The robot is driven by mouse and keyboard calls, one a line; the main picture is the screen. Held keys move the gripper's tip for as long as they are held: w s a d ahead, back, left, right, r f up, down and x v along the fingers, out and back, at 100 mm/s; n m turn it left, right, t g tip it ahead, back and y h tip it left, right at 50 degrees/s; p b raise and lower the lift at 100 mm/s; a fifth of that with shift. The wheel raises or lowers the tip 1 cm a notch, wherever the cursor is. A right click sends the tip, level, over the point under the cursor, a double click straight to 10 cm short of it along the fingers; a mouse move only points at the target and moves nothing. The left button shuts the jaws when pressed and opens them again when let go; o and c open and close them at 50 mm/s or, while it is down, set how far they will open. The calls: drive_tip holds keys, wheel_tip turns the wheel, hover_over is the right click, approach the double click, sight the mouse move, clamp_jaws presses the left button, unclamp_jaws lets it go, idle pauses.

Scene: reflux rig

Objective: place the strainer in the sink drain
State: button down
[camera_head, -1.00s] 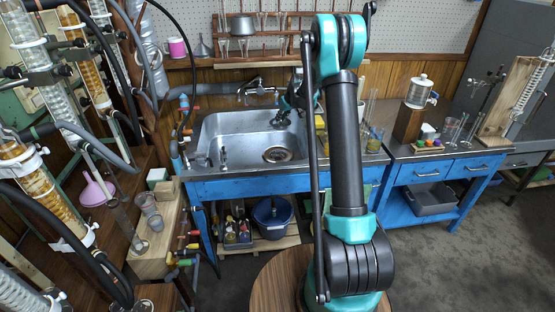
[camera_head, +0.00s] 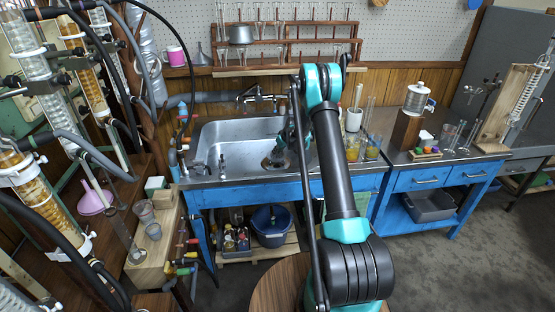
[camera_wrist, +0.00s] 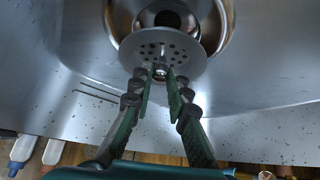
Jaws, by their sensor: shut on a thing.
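The strainer (camera_wrist: 163,52) is a round metal disc with holes and a small knob, seen in the wrist view. My gripper (camera_wrist: 160,75) is shut on its knob. The strainer overlaps the near part of the sink drain (camera_wrist: 165,17), a round opening with a shiny rim, and the drain's dark hole shows beyond the disc. I cannot tell the height of the strainer over the drain. In the head view my gripper (camera_head: 279,155) is down inside the steel sink (camera_head: 231,152), at the drain, and hides most of it.
A faucet (camera_head: 257,98) stands at the sink's back edge. Glass tubes and beakers (camera_head: 363,148) stand on the counter right of the sink. A wooden rack (camera_head: 300,52) holds glassware above. The left part of the sink basin is clear.

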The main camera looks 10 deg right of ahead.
sight(279, 157)
drive_tip(key=shift+f, duration=2.25)
drive_tip(key=shift+f, duration=0.15)
drive_tip(key=c, duration=1.5)
unclamp_jaws()
drive_tip(key=shift+o, duration=0.2)
